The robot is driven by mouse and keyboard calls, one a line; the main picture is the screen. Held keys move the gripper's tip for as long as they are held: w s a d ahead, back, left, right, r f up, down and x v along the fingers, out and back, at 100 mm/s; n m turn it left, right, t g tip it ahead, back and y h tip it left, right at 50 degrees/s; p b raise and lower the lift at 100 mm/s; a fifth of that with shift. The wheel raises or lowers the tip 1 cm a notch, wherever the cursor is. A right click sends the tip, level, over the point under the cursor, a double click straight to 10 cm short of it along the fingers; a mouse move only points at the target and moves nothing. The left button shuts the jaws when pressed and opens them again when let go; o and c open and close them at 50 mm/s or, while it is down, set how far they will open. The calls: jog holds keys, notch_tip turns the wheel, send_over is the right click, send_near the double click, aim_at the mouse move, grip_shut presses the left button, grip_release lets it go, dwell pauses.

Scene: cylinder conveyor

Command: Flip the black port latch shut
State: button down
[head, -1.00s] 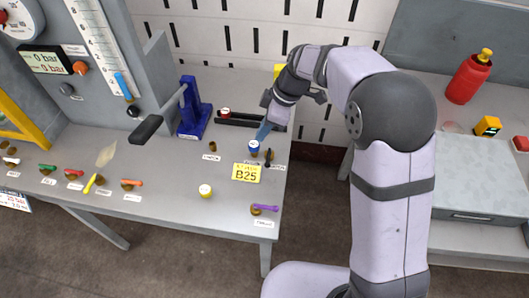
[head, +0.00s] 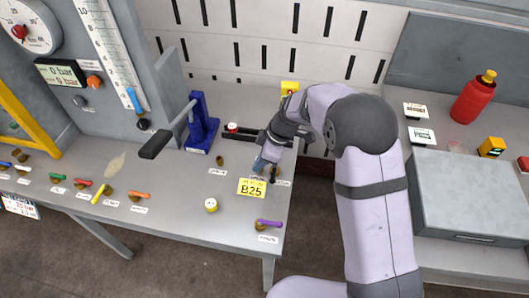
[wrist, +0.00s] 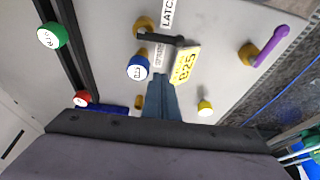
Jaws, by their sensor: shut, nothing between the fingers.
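The black port latch (wrist: 162,38) is a short dark lever on a brass port, beside a white label reading LATCH, in the wrist view. In the head view it is a small dark upright shape (head: 273,173) near the bench's right side. My gripper (wrist: 160,82) is shut and empty, its blue fingers pointing at the latch from just below it in the wrist view. I cannot tell whether the fingers touch it. In the head view my gripper (head: 261,164) is low over the bench, just left of the latch. A blue-capped cylinder (wrist: 138,68) stands close beside the fingers.
A yellow-topped cylinder (head: 211,205) and a purple lever (head: 269,223) are nearer the bench's front edge. A blue press (head: 203,125) with a black handle and a dark rail (head: 240,133) stand behind.

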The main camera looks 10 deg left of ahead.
aim_at(274, 173)
jog(key=shift+x, duration=0.8)
jog(key=d+p, duration=0.1)
jog(key=d, duration=0.2)
jog(key=shift+f+p, duration=0.15)
jog(key=shift+p, duration=0.15)
jog(key=shift+d+f, duration=0.2)
jog(key=shift+d, duration=0.25)
